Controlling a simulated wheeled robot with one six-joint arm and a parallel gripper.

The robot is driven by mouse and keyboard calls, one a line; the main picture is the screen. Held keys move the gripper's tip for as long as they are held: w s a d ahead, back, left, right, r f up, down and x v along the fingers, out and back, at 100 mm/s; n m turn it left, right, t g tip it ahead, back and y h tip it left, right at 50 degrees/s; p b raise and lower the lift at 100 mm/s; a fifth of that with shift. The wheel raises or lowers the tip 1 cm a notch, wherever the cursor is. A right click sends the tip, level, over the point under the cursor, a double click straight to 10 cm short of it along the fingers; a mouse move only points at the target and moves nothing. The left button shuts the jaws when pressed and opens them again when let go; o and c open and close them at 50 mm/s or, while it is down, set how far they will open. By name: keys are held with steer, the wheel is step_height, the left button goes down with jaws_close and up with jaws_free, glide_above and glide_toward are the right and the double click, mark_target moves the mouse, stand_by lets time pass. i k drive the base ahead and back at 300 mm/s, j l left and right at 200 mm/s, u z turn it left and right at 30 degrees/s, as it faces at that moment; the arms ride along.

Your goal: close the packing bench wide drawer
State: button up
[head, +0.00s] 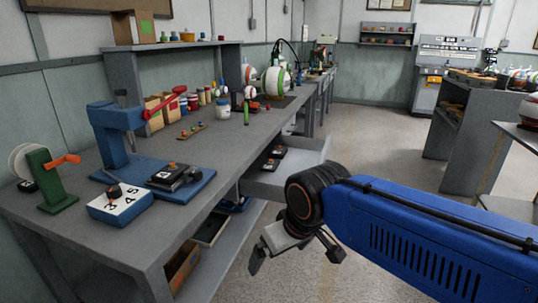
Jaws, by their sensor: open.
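The packing bench (225,145) is a long grey bench on the left. Its wide drawer (293,180) sticks out from the bench front, pulled open, with small dark items (273,157) inside. My gripper (297,262) is in front of the bench, nearer to me than the drawer, pointing down with its fingers apart and nothing between them. It appears apart from the drawer. My blue arm comes in from the right and its dark wrist joint hides part of the drawer's near right side.
On the bench stand a blue press (118,135) with a red handle, a green reel stand (52,180) and a white number block (120,203). Below are a lower shelf (215,262) and a wooden box (183,266). A grey table (465,150) stands right; the floor between is clear.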

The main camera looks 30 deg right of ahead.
mark_target(304, 153)
steer(key=k+l+z, duration=0.15)
steer(key=l+z, duration=0.55)
steer(key=l, duration=0.2)
